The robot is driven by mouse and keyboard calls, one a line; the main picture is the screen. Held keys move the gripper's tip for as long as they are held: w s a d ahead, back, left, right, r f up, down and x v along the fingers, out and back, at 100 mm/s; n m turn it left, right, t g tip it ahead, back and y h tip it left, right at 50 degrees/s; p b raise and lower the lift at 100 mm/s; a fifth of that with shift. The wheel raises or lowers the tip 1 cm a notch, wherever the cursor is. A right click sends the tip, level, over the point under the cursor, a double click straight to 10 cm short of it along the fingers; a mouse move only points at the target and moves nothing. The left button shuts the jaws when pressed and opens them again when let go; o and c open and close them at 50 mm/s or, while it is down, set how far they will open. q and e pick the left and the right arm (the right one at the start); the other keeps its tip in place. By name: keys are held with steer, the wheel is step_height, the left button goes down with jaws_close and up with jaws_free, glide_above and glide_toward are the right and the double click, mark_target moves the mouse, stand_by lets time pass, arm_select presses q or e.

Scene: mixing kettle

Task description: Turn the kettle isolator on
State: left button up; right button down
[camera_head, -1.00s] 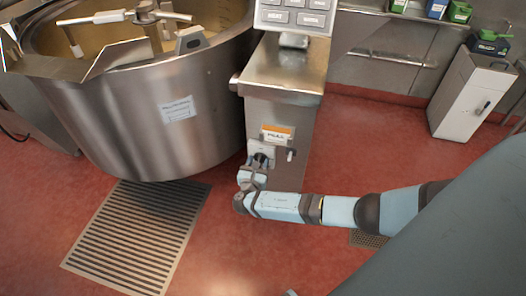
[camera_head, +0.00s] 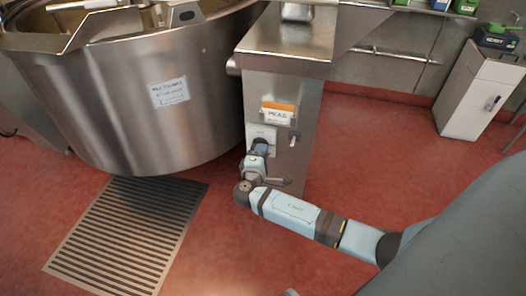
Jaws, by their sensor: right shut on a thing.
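The isolator (camera_head: 262,133) is a pale plate on the front of the steel control pillar (camera_head: 289,75), below an orange and white label (camera_head: 278,113). My right gripper (camera_head: 260,149) is at the lower part of this plate, shut on the isolator's switch. The switch itself is mostly hidden by the gripper, so I cannot tell its angle. A small lever (camera_head: 294,138) sticks out to the right of the plate, apart from the gripper. The big steel kettle (camera_head: 130,100) stands left of the pillar, with a white label on its side. My left gripper is not in view.
A slatted floor drain (camera_head: 127,235) lies in front of the kettle. A steel rail (camera_head: 395,54) runs along the back. The red floor right of the pillar is clear.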

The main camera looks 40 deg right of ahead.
steer(key=c, duration=1.4)
jaws_free()
steer(key=shift+m+p, duration=0.4)
steer(key=shift+p, duration=0.1)
steer(key=o, duration=0.4)
steer(key=shift+c, duration=0.2)
arm_select(q)
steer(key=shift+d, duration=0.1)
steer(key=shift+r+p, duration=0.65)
steer(key=shift+p, duration=0.1)
arm_select(e)
steer(key=v, duration=0.7)
